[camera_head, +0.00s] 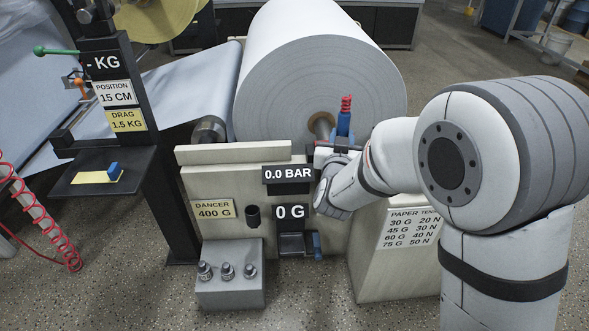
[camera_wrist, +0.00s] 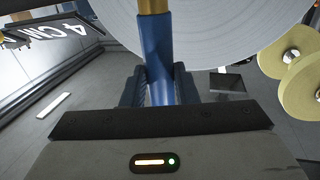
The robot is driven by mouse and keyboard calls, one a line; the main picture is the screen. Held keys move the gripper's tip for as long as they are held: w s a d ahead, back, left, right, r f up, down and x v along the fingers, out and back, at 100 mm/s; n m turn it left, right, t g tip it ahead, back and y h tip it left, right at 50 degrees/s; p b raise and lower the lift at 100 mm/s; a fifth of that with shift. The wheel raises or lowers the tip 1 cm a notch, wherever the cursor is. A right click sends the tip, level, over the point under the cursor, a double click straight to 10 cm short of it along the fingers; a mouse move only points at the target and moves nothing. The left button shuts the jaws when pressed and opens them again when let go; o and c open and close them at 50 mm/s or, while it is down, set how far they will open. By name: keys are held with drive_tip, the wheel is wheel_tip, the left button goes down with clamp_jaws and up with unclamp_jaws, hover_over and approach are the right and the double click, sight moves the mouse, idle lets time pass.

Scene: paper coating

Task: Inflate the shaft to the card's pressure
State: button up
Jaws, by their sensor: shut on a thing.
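My gripper (camera_head: 338,143) is in front of the large white paper roll (camera_head: 310,85), just right of the roll's brown shaft end (camera_head: 321,124). It is shut on a blue air tool (camera_head: 344,122) with a red coiled part on top. In the wrist view, the dark fingers (camera_wrist: 161,88) hold the blue body (camera_wrist: 156,50), which has a brass-coloured end (camera_wrist: 152,6). I cannot tell whether the tool touches the shaft. The pressure display (camera_head: 288,174) reads 0.0 BAR. The paper tension card (camera_head: 412,228) lists gram and newton values; I see no pressure value on it.
A weight display (camera_head: 290,212) reads 0 G, beside a dancer card (camera_head: 213,211) marked 400 G. Several weights stand on a grey block (camera_head: 231,290). A black post stand (camera_head: 150,150) with a shelf and a red coiled hose (camera_head: 45,215) are at left.

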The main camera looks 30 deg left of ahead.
drive_tip(key=shift+f+b, duration=1.25)
drive_tip(key=shift+f, duration=0.15)
idle(6.6)
